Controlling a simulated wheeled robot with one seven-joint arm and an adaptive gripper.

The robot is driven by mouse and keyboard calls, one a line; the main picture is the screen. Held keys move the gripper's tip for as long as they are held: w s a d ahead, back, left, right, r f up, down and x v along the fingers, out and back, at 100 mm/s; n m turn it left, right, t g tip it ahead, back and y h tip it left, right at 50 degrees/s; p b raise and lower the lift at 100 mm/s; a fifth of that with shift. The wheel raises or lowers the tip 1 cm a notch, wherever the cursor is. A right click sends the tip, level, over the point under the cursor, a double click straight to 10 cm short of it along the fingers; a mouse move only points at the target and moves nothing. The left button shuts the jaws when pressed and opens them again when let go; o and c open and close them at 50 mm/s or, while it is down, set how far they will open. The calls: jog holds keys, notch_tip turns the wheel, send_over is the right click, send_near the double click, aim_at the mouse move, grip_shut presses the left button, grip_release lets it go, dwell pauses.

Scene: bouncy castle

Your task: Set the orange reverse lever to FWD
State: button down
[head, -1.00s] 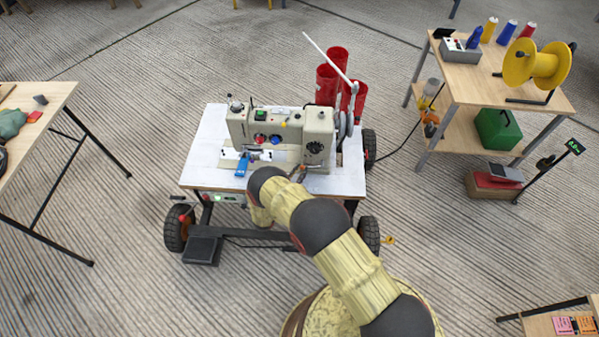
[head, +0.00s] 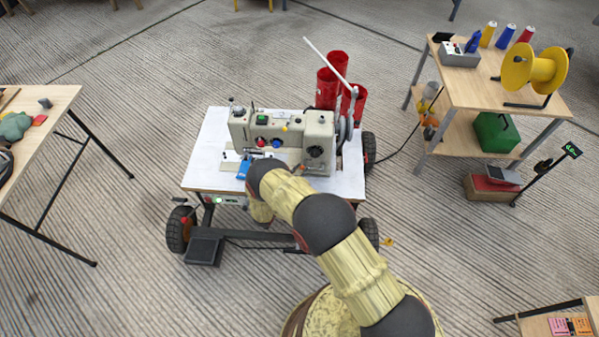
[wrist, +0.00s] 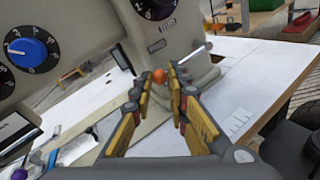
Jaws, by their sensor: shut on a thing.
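The sewing machine (head: 290,138) is a beige body on a white-topped wheeled cart. The orange knob of the reverse lever (wrist: 160,76) shows in the wrist view, low in front of the machine's pillar. My gripper (wrist: 161,75) has its yellow-padded fingers on either side of this knob and is shut on it. Two small label plates sit on the pillar above the knob, too small to read surely.
A blue numbered dial (wrist: 33,53) is on the machine at left in the wrist view. The white cart top (wrist: 252,68) is clear to the right. A side table (head: 462,85) with a yellow reel is at right.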

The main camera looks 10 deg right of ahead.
jog(key=shift+w+d+r+m+y+p, duration=0.15)
jog(key=shift+r+m+y+p, duration=0.2)
jog(key=shift+r+m+p, duration=0.35)
jog(key=shift+s+d+r+m+y+p, duration=0.1)
jog(key=shift+r+m+y+p, duration=0.35)
jog(key=shift+r, duration=0.45)
jog(key=shift+w, duration=0.1)
jog(key=c, duration=1.7)
grip_release()
jog(key=shift+d, duration=0.1)
jog(key=shift+c, duration=0.2)
jog(key=shift+f, duration=0.1)
jog(key=shift+s+a, duration=0.25)
jog(key=shift+s, duration=0.1)
jog(key=v, duration=1.1)
jog(key=shift+a+r, duration=0.15)
jog(key=shift+r, duration=0.05)
